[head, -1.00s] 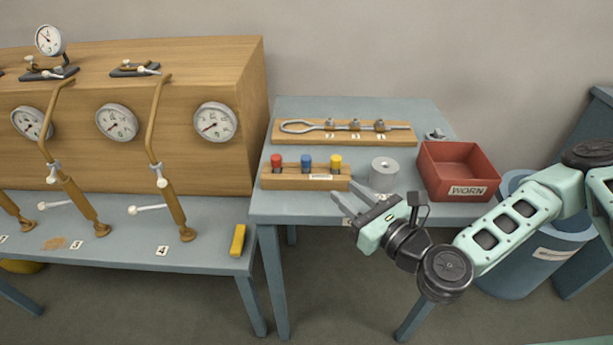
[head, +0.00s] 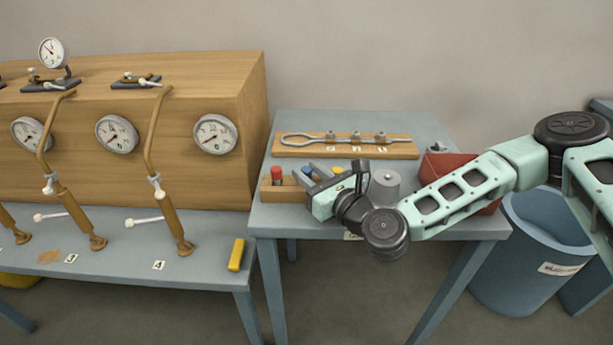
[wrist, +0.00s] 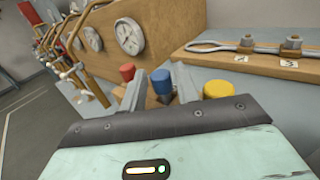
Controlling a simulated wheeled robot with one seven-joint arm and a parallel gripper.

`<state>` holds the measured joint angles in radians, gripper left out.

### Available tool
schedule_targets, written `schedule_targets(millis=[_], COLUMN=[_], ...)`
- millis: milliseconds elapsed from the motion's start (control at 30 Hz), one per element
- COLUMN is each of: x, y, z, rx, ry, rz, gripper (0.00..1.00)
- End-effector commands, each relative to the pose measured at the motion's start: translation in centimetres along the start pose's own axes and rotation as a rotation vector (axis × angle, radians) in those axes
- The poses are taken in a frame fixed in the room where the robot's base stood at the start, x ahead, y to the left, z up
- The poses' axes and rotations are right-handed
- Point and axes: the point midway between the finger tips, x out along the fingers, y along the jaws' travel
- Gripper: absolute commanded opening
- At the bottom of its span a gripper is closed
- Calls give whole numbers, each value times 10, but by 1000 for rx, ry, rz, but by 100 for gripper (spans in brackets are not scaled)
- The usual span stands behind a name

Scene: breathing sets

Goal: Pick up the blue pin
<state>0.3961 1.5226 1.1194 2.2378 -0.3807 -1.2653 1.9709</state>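The blue pin (head: 307,169) stands in a small wooden block (head: 282,191) between a red pin (head: 277,173) and a yellow pin (head: 337,170). My gripper (head: 308,177) is open at the block, its fingers reaching toward the blue pin. In the wrist view, the blue pin (wrist: 161,80) shows between the two spread fingers of my gripper (wrist: 158,74). The red pin (wrist: 127,72) is just left of the left finger and the yellow pin (wrist: 218,89) is right of the right finger. The blue pin's lower part is hidden; I cannot tell whether a finger touches it.
Behind the block lies a wooden board (head: 400,150) with a looped rod and several nuts. A grey cylinder (head: 384,187) stands beside my gripper. A red bin (head: 440,165) is partly hidden by my arm. A wooden gauge cabinet (head: 180,85) rises on the left.

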Motion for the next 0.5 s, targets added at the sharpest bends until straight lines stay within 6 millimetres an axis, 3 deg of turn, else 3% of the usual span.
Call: schedule_targets(millis=[133,367,500], x=[14,15,15], y=[0,0,0], z=[0,-1,-1], rx=[0,1,1], ry=[1,2,1], rz=[0,0,0], gripper=[31,31,0])
